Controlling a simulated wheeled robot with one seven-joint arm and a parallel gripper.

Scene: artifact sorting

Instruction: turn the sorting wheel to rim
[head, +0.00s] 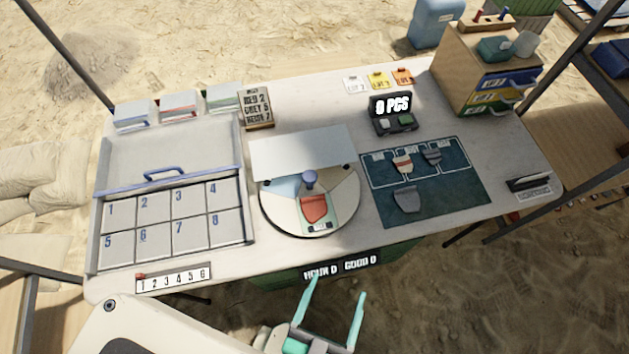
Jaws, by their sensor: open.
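The sorting wheel (271,207) is a round, pale disc with coloured sectors at the middle of the table. A blue knob (310,179) stands at its centre. A white cover plate (300,152) hides its far part. A red sherd (313,208) lies in the front sector, above a small label too small to read for sure. A light blue sector shows at the left of the knob and a cream one at the right. My gripper (338,287) is open and empty, in front of the table's near edge, short of the wheel and apart from it.
A numbered grey tray (246,238) with a blue-handled lid (165,155) fills the left. A dark mat (455,190) with several sherds lies right of the wheel. A black display (392,112) and drawer cabinet (455,70) stand behind. A numbered strip (173,279) lies front left.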

